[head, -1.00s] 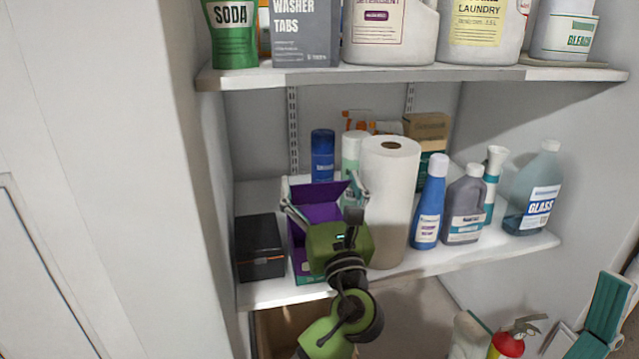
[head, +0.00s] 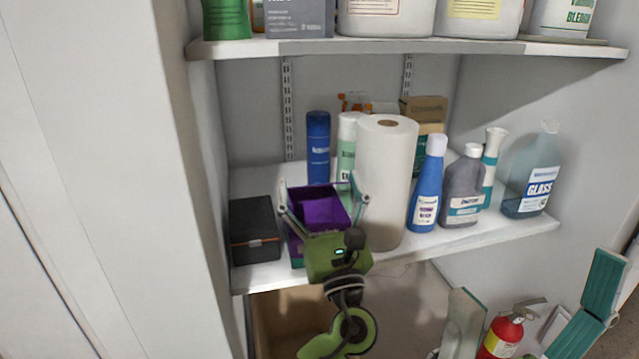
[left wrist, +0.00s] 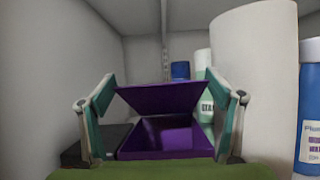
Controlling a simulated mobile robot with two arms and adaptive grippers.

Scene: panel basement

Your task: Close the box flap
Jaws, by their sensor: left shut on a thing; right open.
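The box (head: 297,249) stands on the middle shelf, its purple inside open at the top. In the left wrist view its purple interior (left wrist: 165,138) shows below the flap (left wrist: 165,97). The flap is hinged at the far edge and stands raised and tilted, not lying on the opening. My left gripper (head: 321,195) is in front of the box, with one finger at each side of the flap, shut on it. My left gripper also shows in the left wrist view (left wrist: 163,92). My right gripper (head: 535,290) is low at the right, open, fingers wide apart and empty.
A black box (head: 254,232) stands close at the left. A paper towel roll (head: 385,185) stands close at the right, with a blue bottle (head: 428,190) beyond. Spray cans (head: 318,148) stand behind. The upper shelf (head: 400,46) overhangs. A fire extinguisher (head: 503,333) is below right.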

